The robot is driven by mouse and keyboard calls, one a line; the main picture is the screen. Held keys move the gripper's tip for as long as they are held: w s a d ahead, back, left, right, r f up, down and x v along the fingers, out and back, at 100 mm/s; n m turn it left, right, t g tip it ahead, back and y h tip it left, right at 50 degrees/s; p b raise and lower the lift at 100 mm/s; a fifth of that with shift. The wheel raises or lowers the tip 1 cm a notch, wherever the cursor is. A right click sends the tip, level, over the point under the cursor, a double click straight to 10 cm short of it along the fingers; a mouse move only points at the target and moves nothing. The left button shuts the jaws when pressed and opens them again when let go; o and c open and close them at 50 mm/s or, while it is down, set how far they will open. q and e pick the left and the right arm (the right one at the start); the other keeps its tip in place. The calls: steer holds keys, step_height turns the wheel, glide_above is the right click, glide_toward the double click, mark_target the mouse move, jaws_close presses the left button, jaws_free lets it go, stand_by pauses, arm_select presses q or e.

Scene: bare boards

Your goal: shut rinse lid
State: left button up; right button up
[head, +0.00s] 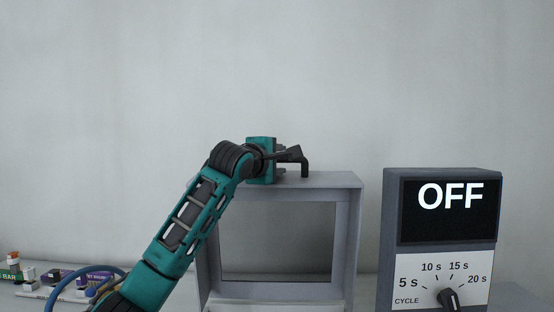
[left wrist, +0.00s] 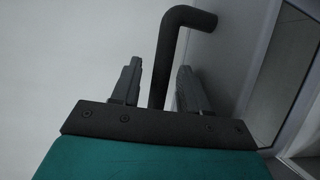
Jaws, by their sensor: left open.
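A grey box-like frame (head: 346,235) stands in the middle of the head view, with a large rectangular window or opening in its front. A black bent handle (head: 305,166) stands at its top. I take this to be the rinse unit; which part is the lid is not clear. My left gripper (head: 287,156) is at the handle, above the top edge. In the left wrist view the handle (left wrist: 164,60) passes between the two open fingers of my left gripper (left wrist: 158,85), with gaps on both sides. My right gripper is not in view.
A dark control box (head: 440,240) stands to the right, its display reading OFF above a cycle dial with a black knob (head: 448,299). At the lower left lie a blue cable (head: 85,271) and several small boxes (head: 52,276). A plain wall is behind.

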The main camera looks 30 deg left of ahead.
arm_select(q)
jaws_close()
stand_by(0.4)
steer(key=shift+f, duration=0.1)
